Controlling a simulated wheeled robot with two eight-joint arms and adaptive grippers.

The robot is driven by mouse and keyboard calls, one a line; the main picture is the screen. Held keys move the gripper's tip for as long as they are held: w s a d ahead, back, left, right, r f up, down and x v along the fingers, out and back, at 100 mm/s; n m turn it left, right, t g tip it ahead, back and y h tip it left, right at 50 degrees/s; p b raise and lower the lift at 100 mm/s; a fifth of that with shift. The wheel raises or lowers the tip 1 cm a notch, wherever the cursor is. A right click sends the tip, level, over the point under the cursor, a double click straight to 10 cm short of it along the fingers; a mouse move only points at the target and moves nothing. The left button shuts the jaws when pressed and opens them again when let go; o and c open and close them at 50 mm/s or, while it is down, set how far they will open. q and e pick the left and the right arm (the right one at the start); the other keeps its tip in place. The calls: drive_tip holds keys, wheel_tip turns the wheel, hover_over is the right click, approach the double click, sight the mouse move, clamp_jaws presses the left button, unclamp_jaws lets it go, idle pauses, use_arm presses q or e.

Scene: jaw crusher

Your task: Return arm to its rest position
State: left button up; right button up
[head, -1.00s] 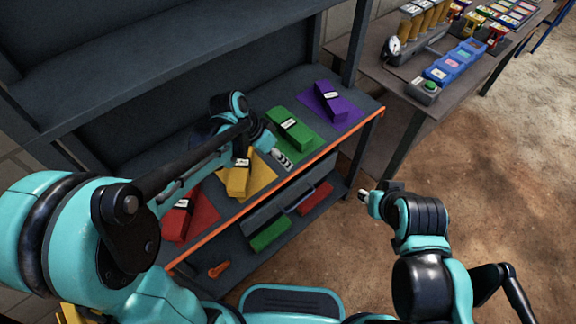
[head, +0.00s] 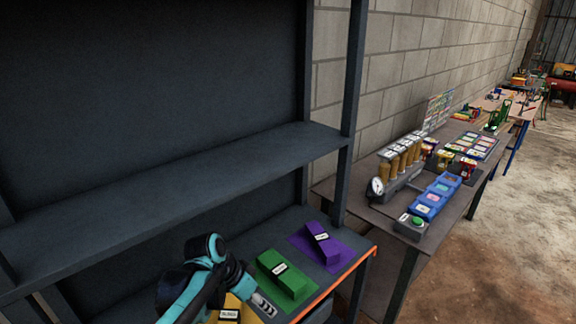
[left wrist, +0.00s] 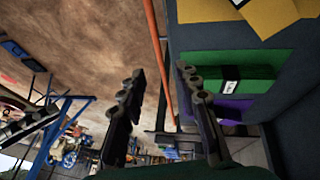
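My left gripper (head: 262,303) is low in the head view, just in front of the green block (head: 283,278). In the left wrist view its two fingers (left wrist: 161,76) stand apart with nothing between them. The green block (left wrist: 232,78) shows to the right of the fingers there, with a bit of the purple block below it. My left arm (head: 195,290) reaches over the shelf from the lower left. My right arm and gripper are out of view.
The shelf board also bears a purple block (head: 321,241) and a partly hidden yellow block (head: 230,308). An upper shelf board (head: 180,205) and an upright post (head: 351,100) stand near my left arm. A table with blue bins (head: 436,194) stands to the right.

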use_arm(q)
drive_tip(key=s+a+r+n+t+y, duration=0.1)
drive_tip(key=s+a+n+t+y, duration=0.3)
drive_tip(key=s+a+n, duration=0.4)
drive_tip(key=s+a+t, duration=0.1)
drive_tip(key=s, duration=0.3)
drive_tip(key=shift+a+r+y, duration=0.15)
drive_tip(key=shift+a+y, duration=0.15)
drive_tip(key=shift+a, duration=0.05)
drive_tip(key=shift+s, duration=0.1)
